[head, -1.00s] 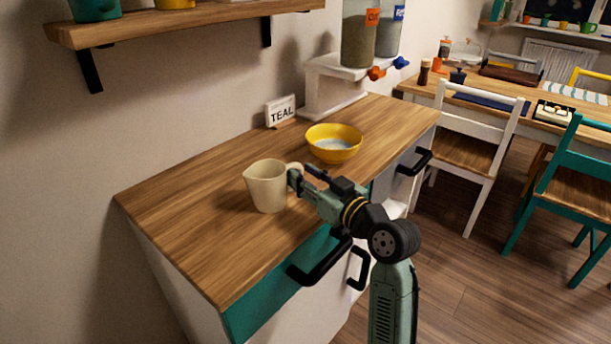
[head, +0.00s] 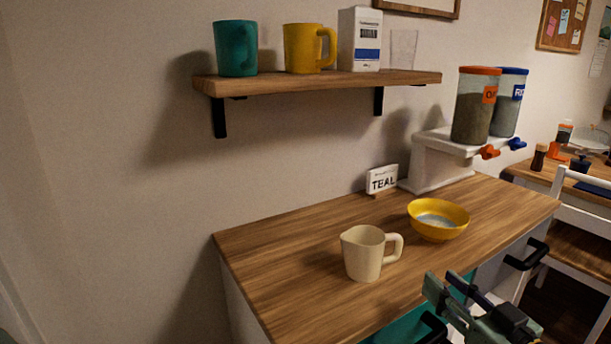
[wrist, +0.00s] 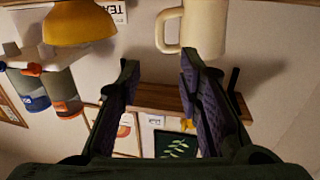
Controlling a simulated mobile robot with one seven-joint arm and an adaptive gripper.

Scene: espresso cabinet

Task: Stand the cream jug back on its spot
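The cream jug (head: 362,255) stands upright on the wooden cabinet top (head: 300,270), its handle pointing right. Its body (wrist: 204,25) and handle also show at the top of the wrist view, beyond my fingertips. My gripper (head: 446,281) is at the lower right of the head view, to the right of the jug and apart from its handle. In the wrist view my gripper (wrist: 157,70) has its two fingers spread with nothing between them. I see no marking that shows the jug's spot.
A yellow bowl (head: 440,222) stands right of the jug. A wall shelf (head: 320,82) with mugs hangs above. The cabinet top left of the jug is clear.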

